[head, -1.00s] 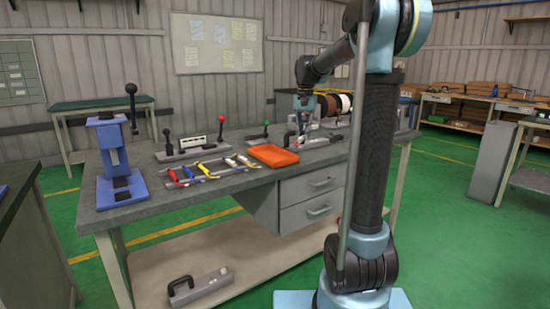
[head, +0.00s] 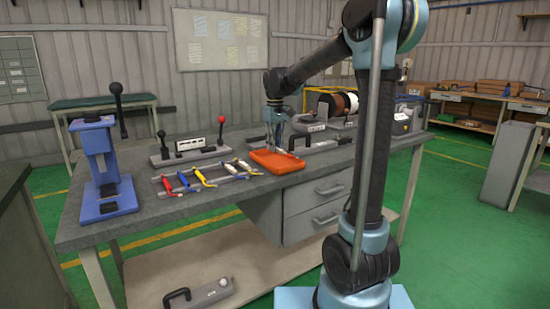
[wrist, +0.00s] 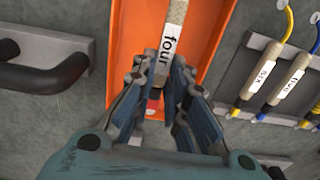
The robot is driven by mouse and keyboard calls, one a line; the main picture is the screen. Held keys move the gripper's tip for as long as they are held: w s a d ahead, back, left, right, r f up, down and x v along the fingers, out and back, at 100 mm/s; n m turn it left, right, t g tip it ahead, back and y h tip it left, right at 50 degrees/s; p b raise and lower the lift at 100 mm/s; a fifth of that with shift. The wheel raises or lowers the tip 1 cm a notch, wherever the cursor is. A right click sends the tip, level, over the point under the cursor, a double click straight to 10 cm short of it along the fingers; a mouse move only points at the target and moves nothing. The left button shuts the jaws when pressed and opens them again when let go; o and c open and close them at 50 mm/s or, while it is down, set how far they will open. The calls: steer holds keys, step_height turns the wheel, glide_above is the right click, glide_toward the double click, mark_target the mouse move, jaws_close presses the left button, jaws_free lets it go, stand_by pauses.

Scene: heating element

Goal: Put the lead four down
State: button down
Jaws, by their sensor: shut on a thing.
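Lead four (wrist: 168,45) is a tan piece with a white label reading "four"; a small red part shows lower down between my fingers. My gripper (wrist: 162,78) is shut on it. In the wrist view the lead lies in front of the orange tray (wrist: 210,20); I cannot tell whether it touches the tray floor. In the head view my gripper (head: 276,146) is over the orange tray (head: 283,165) on the workbench, and the lead is too small to make out there.
A rack (head: 205,183) with several coloured leads lies left of the tray; labelled leads (wrist: 262,75) show at right in the wrist view. A dark handle (wrist: 45,72) is at left there. A blue press (head: 100,165) stands at the bench's left end.

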mark_target(275, 162)
steer(key=shift+d+f, duration=0.1)
steer(key=shift+f, duration=2.2)
steer(key=c, duration=1.6)
jaws_free()
steer(key=shift+f, duration=0.1)
